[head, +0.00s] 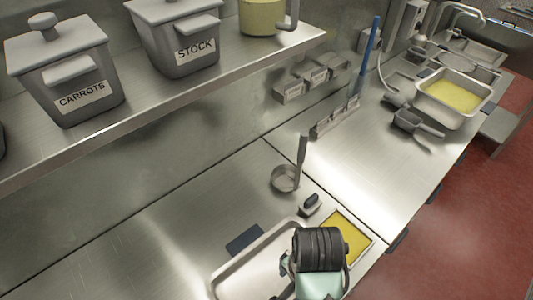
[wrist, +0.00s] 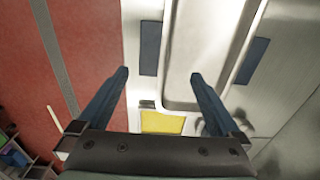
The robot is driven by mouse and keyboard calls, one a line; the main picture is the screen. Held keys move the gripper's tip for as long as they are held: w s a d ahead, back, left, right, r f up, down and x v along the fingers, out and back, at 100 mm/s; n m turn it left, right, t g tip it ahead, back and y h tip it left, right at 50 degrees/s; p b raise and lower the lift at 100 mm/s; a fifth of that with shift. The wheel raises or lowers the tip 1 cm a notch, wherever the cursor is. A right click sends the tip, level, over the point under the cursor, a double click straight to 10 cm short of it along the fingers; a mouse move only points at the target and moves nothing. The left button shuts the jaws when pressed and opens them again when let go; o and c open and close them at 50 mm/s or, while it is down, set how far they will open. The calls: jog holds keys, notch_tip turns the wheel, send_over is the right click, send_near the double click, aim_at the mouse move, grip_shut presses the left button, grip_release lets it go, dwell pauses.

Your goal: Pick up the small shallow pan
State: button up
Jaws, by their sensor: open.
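My gripper (wrist: 160,76) is open, with its two dark blue fingers spread and nothing between them. In the wrist view, a long shallow metal tray (wrist: 190,55) lies below and beyond the fingers. The tray also shows in the head view (head: 228,277), partly hidden by my arm. A small round pan (head: 285,179) with an upright handle stands on the counter behind it. A dark grey pan with a handle (head: 407,119) sits farther right. I cannot tell for certain which one is the small shallow pan. My fingertips are hidden in the head view.
A yellow rectangular patch (head: 348,234) is beside the tray, with a small dark item (head: 310,204) behind it. A metal container of yellow contents (head: 453,97) stands far right. A shelf (head: 150,100) with lidded bins overhangs the back. The middle counter is mostly clear.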

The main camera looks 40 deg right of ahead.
jog(key=f, duration=0.2)
jog(key=f+b, duration=0.1)
jog(key=f, duration=0.1)
jog(key=f+b, duration=0.1)
jog(key=f, duration=0.1)
jog(key=shift+s+a+f, duration=0.15)
jog(key=shift+s+f, duration=0.05)
jog(key=shift+s, duration=0.2)
jog(key=shift+d+f+p, duration=0.15)
jog(key=shift+f+p, duration=0.15)
jog(key=shift+f, duration=1.3)
jog(key=shift+d+f+p, duration=0.1)
jog(key=shift+f+p, duration=0.15)
jog(key=shift+f, duration=1.35)
jog(key=shift+c, duration=0.2)
grip_shut()
